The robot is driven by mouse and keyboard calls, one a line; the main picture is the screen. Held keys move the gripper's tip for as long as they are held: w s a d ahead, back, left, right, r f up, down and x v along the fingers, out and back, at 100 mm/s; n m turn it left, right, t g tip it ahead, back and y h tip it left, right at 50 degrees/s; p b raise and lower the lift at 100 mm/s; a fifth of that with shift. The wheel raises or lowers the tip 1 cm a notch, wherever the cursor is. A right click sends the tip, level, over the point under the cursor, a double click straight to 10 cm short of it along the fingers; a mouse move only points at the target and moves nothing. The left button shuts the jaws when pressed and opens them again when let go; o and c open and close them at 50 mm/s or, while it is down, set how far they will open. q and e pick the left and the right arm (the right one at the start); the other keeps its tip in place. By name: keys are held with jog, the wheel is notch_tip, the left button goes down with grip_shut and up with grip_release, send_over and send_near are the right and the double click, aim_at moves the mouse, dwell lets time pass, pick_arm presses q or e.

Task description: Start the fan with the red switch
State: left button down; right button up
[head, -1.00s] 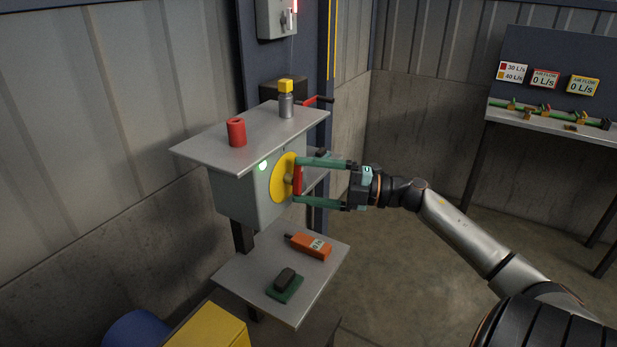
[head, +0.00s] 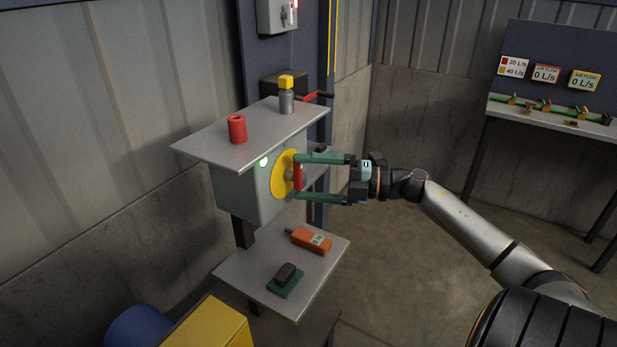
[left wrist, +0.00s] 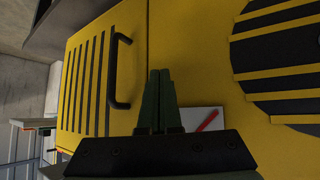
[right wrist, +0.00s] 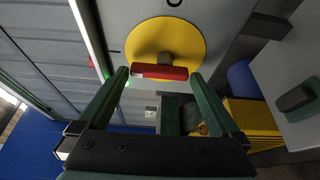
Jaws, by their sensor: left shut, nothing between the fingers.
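The red switch (head: 297,174) is a red bar handle on a yellow disc (head: 281,180) on the front of a grey box (head: 240,190). A small lit lamp (head: 263,162) is beside the disc. My right gripper (head: 298,177) is open, with one finger above and one below the red bar. The right wrist view shows the red bar (right wrist: 160,72) between the fingertips, with narrow gaps; I cannot tell whether either finger touches it. My left gripper (left wrist: 160,75) is shut and empty before a yellow cabinet (left wrist: 190,50) with a round barred opening (left wrist: 285,55), perhaps the fan.
A red cylinder (head: 237,129) and a yellow-capped bottle (head: 286,97) stand on the shelf above the box. An orange device (head: 311,241) and a green-based block (head: 286,278) lie on the lower shelf. Two air flow signs at the back right (head: 546,74) read 0 L/s.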

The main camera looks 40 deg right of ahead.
jog(key=b+v, duration=0.1)
jog(key=v, duration=1.1)
jog(key=shift+s, duration=0.3)
jog(key=shift+w+d, duration=0.1)
